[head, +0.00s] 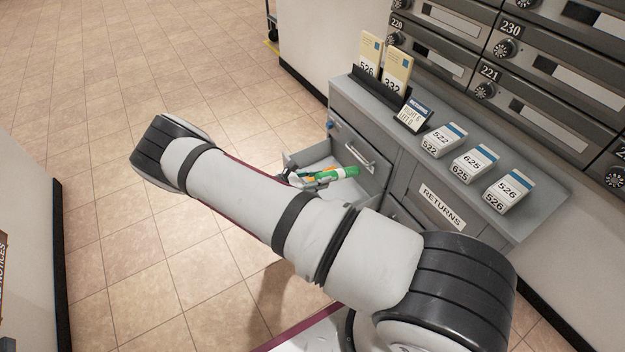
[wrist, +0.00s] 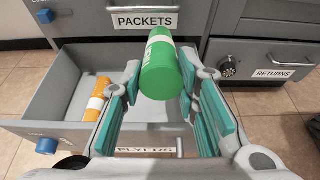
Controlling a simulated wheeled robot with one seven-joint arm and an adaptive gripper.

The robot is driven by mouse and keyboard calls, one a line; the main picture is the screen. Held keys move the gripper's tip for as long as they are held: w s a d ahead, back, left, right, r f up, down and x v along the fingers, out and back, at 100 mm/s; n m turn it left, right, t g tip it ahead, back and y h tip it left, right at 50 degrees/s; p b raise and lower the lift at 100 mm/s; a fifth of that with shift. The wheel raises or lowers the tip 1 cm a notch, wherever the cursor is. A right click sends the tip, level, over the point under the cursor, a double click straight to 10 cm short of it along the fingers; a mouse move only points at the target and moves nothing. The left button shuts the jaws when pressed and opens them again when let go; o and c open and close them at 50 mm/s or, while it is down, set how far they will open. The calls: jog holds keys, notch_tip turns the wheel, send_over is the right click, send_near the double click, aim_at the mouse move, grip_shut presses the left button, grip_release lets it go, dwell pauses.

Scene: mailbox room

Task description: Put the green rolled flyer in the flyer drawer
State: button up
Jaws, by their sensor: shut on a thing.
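The green rolled flyer (wrist: 160,72) is held between the fingers of my gripper (wrist: 160,100) in the wrist view. It has a white band and its round end faces the camera. My gripper is shut on it, above the open flyer drawer (wrist: 40,98), whose front label reads FLYERS. An orange rolled flyer (wrist: 98,97) lies inside the drawer on the left. In the head view the green flyer (head: 338,173) shows over the open drawer (head: 300,157); my arm hides most of the gripper and part of the drawer.
A closed drawer labelled PACKETS (wrist: 145,20) is above the open one. A locked RETURNS door (wrist: 265,62) is to the right. Box-shaped stacks (head: 443,140) and card holders (head: 380,80) stand on the cabinet top. Mailboxes (head: 540,70) line the wall. Tiled floor at left is clear.

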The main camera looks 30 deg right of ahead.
jog(key=d+f+b, duration=0.1)
jog(key=d+f, duration=0.1)
jog(key=f, duration=0.1)
jog(key=shift+d, duration=0.25)
jog(key=shift+w+d+f, duration=0.1)
jog(key=shift+d+f, duration=0.2)
jog(key=shift+f, duration=0.4)
jog(key=shift+s+d+f, duration=0.1)
jog(key=shift+d+f, duration=0.15)
jog(key=shift+f, duration=0.45)
jog(key=shift+w+d+f, duration=0.1)
jog(key=shift+d+f, duration=0.2)
jog(key=shift+f, duration=0.4)
jog(key=o, duration=1.2)
jog(key=v, duration=1.2)
